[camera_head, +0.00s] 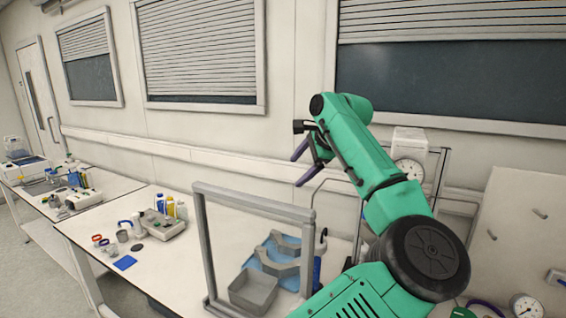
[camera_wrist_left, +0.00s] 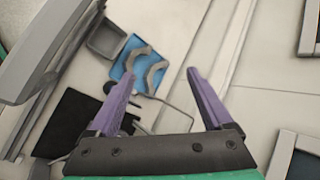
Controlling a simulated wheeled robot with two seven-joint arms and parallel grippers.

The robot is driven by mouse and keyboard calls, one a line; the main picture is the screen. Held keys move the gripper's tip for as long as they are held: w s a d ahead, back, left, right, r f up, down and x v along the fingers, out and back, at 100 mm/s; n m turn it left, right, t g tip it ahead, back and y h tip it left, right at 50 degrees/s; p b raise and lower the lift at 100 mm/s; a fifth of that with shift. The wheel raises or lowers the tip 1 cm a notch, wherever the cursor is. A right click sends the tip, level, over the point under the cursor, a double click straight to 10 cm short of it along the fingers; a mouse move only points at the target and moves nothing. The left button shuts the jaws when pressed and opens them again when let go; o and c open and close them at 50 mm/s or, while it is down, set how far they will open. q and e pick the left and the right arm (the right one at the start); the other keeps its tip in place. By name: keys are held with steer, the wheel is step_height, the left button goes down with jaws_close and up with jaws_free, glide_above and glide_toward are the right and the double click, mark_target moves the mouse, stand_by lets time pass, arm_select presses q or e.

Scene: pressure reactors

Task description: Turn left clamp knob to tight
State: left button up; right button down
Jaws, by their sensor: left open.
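My left gripper (camera_head: 297,172) is open and empty, raised in the air above and behind the bench, with its two purple fingers spread. In the left wrist view the open fingers (camera_wrist_left: 159,72) point toward the wall and bench. Two grey curved clamp pieces (camera_head: 280,256) lie on a blue mat (camera_head: 257,264) on the bench, well below the gripper. The clamp pieces also show in the left wrist view (camera_wrist_left: 153,74), beyond the fingers and apart from them. I cannot make out the left clamp knob in either view. My right gripper is not in view.
Bottles and small items stand on the left of the bench. A pale panel (camera_head: 520,235) is at right.

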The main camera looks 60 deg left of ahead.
arm_select(q)
steer(key=s+a+y, duration=0.1)
steer(key=s+a+r+g+y, duration=0.1)
steer(key=s+a+g, duration=0.1)
steer(key=shift+s+r+m+y, duration=0.2)
steer(key=shift+r+m+y, duration=0.1)
steer(key=shift+m+y, duration=0.1)
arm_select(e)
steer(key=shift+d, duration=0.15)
arm_select(q)
steer(key=shift+d, duration=0.1)
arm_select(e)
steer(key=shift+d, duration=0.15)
